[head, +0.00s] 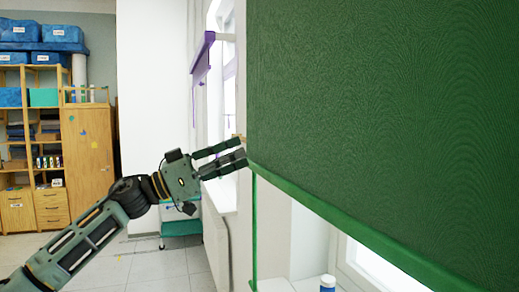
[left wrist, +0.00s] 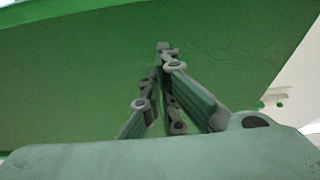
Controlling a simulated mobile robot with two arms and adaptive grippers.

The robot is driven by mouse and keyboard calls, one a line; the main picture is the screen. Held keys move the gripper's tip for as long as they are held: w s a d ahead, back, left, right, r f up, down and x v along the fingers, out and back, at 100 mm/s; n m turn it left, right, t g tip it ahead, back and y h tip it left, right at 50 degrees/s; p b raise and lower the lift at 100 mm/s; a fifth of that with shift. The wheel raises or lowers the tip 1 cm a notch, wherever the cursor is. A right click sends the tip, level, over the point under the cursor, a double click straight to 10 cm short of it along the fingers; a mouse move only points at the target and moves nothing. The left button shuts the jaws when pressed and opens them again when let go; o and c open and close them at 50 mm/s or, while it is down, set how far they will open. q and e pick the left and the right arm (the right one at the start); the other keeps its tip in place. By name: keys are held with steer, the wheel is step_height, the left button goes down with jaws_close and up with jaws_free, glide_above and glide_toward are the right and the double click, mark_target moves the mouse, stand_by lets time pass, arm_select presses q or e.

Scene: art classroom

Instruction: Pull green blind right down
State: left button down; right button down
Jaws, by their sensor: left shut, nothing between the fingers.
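The green blind (head: 385,110) fills the right of the head view, hanging partly down in front of a window. Its lower edge is a green bottom bar (head: 340,215), with window frame showing below it. A green pull cord (head: 254,235) hangs from near the bar's left corner. My left gripper (head: 243,150) is shut and empty at the blind's left edge, just above that corner. I cannot tell whether it touches the blind. In the left wrist view, the fingers (left wrist: 165,55) are closed together in front of green fabric (left wrist: 80,70). My right gripper is not in view.
A purple blind (head: 202,55) is rolled up at a farther window. Wooden shelves (head: 40,130) with blue boxes and a cabinet (head: 88,150) stand at the far left. The floor (head: 150,268) between is clear.

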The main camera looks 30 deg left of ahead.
mark_target(276, 155)
arm_select(q)
steer(key=p+x, duration=0.1)
steer(key=x, duration=0.1)
steer(key=p+x, duration=0.1)
steer(key=x, duration=0.1)
steer(key=p+x, duration=0.2)
steer(key=shift+s+d+r, duration=0.1)
steer(key=shift+r, duration=0.25)
steer(key=shift+w+d+f, duration=0.1)
steer(key=shift+w+f, duration=0.1)
steer(key=shift+f, duration=0.35)
steer(key=shift+w+d+f, duration=0.1)
steer(key=shift+w+f, duration=0.05)
steer(key=shift+f, duration=0.4)
steer(key=shift+s+f, duration=0.1)
steer(key=shift+f, duration=1.1)
step_height(276, 155, down, 44)
steer(key=b, duration=2.1)
steer(key=shift+f, duration=0.25)
steer(key=shift+s, duration=0.1)
